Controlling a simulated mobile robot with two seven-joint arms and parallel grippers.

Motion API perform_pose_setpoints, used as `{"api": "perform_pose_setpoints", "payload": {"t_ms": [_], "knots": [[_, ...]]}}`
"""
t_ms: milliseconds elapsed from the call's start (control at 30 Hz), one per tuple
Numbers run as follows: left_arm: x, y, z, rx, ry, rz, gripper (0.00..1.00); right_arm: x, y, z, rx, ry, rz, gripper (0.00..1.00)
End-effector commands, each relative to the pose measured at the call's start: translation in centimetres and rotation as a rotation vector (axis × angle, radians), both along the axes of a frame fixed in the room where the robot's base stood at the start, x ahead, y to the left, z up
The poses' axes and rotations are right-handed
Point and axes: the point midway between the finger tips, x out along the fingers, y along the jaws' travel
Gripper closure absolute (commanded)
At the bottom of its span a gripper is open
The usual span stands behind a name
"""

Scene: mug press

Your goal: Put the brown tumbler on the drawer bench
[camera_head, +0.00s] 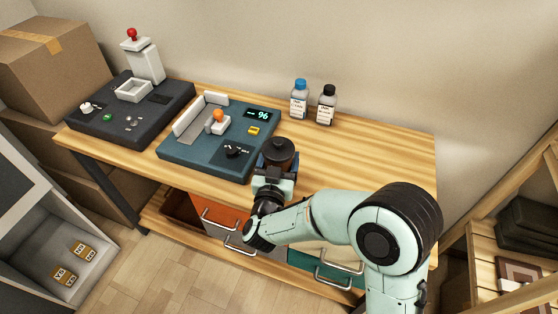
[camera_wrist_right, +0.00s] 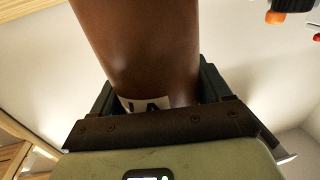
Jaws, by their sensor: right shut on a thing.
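The brown tumbler (camera_head: 279,149) is held by my right gripper (camera_head: 277,163) over the front edge of the drawer bench (camera_head: 360,150), just right of the teal machine. In the right wrist view the tumbler (camera_wrist_right: 140,45) fills the middle, between the two jaws (camera_wrist_right: 155,100), with a pale label low on its side. The right gripper is shut on it. In the head view only the dark top of the tumbler shows clearly; its base is hidden by the gripper. I cannot tell whether it touches the bench top. My left gripper is not in view.
A teal machine (camera_head: 190,151) with an orange knob and a display stands left of the gripper. A dark press (camera_head: 115,120) stands further left. A blue-capped bottle (camera_head: 299,101) and a black-capped bottle (camera_head: 326,107) stand at the back. The bench's right side is clear.

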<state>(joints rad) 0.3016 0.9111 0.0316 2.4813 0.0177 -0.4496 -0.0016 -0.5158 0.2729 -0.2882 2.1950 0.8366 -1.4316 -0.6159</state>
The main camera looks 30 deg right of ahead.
Motion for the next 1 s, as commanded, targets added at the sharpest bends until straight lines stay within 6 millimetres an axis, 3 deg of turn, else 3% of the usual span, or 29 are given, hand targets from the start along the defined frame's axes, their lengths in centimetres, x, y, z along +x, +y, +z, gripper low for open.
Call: {"api": "perform_pose_setpoints", "payload": {"t_ms": [367,400,433,467,767,1000], "knots": [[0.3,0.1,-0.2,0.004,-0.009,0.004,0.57,0.0,0.0,-0.4,-0.001,-0.003,-0.001,0.63],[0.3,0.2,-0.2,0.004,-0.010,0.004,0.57,0.0,0.0,-0.4,-0.001,-0.001,-0.001,0.13],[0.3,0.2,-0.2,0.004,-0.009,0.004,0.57,0.0,0.0,-0.3,-0.001,-0.002,-0.001,0.03],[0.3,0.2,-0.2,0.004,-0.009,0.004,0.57,0.0,0.0,-0.3,-0.001,-0.002,-0.001,0.00],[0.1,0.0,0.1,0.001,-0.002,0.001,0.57,0.0,0.0,0.2,0.000,-0.003,0.000,0.00],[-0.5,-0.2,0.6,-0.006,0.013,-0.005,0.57,-3.1,2.7,0.1,0.001,0.000,0.004,0.00]]}}
